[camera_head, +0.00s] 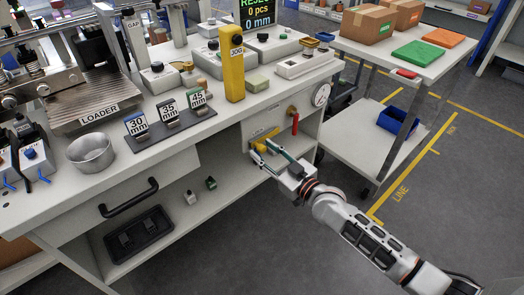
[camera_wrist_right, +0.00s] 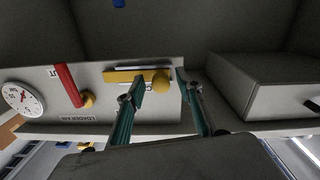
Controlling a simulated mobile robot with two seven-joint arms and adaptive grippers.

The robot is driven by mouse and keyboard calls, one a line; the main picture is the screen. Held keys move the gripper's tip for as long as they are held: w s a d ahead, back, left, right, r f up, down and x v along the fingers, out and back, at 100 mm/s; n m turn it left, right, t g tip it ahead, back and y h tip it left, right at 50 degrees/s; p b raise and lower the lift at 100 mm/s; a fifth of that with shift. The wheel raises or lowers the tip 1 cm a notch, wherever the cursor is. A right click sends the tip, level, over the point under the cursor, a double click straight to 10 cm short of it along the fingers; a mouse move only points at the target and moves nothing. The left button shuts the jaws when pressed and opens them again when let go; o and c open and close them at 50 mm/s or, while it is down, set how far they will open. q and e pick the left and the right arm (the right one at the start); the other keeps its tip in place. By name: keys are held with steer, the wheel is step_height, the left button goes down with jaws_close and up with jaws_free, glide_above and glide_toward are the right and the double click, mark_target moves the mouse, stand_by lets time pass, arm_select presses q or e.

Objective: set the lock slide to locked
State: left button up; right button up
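The lock slide is a yellow bar with a round knob, on the grey front panel under the bench. In the right wrist view the lock slide (camera_wrist_right: 115,76) lies along a slot, with its yellow knob (camera_wrist_right: 161,82) at the right end. My right gripper (camera_wrist_right: 161,76) is open, with one finger on each side of the knob and small gaps showing. In the head view my right gripper (camera_head: 262,151) reaches the panel and partly covers the slide (camera_head: 256,146). The slide's label is too small or covered to read. My left gripper is not in view.
A red lever (camera_head: 295,123) and a round dial gauge (camera_head: 321,95) sit on the same panel, right of the slide. A drawer with a black handle (camera_head: 130,197) is to the left. A yellow post (camera_head: 234,75) and a metal bowl (camera_head: 91,153) stand on the bench.

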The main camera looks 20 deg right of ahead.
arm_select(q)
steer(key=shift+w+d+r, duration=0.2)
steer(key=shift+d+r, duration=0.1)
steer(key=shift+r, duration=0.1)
arm_select(e)
steer(key=shift+w+a, duration=0.2)
steer(key=shift+w, duration=0.25)
